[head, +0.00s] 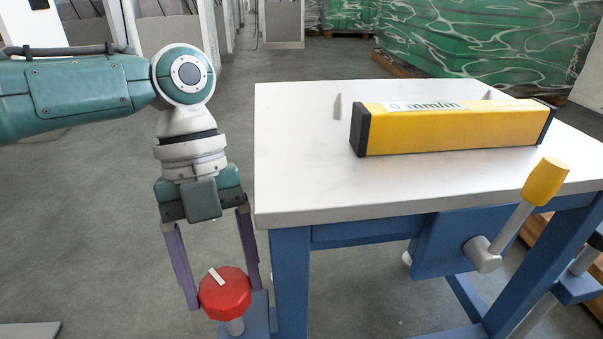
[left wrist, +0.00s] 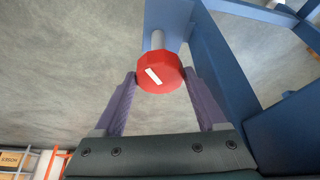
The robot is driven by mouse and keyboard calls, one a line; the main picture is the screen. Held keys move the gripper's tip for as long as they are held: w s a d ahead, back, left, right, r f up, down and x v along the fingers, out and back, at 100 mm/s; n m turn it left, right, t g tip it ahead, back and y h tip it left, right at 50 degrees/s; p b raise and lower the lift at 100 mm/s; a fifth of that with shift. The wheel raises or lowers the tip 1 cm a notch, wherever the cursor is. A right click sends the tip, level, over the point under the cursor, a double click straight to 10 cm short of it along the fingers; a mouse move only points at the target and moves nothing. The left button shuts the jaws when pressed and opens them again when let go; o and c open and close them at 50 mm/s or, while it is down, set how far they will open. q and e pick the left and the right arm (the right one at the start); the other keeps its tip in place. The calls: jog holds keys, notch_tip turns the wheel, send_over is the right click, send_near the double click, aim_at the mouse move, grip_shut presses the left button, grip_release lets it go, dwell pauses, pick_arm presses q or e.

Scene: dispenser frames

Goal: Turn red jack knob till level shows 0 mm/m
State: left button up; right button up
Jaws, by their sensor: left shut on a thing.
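The red jack knob (head: 229,298) is many-sided with a white pointer bar on top. It sits on a grey stem beside the table's left front leg. My left gripper (head: 226,292) points down with its two purple fingers on either side of the knob, shut on it. The left wrist view shows the knob (left wrist: 160,73) between the fingertips, its white bar slanted. The yellow level (head: 455,130) with black end caps lies on the white tabletop. Its display (head: 422,106) reads 0 mm/m. My right gripper is not in view.
The white table (head: 300,165) stands on a blue frame (head: 291,275). A yellow-handled crank lever (head: 545,182) juts out at the front right. Green wrapped stacks (head: 490,40) are behind. The floor at left is mostly clear.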

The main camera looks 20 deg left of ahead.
pick_arm(q)
jog(key=shift+f+m+y, duration=0.1)
jog(key=shift+m+y, duration=0.2)
jog(key=shift+m, duration=0.4)
jog(key=o, duration=1.3)
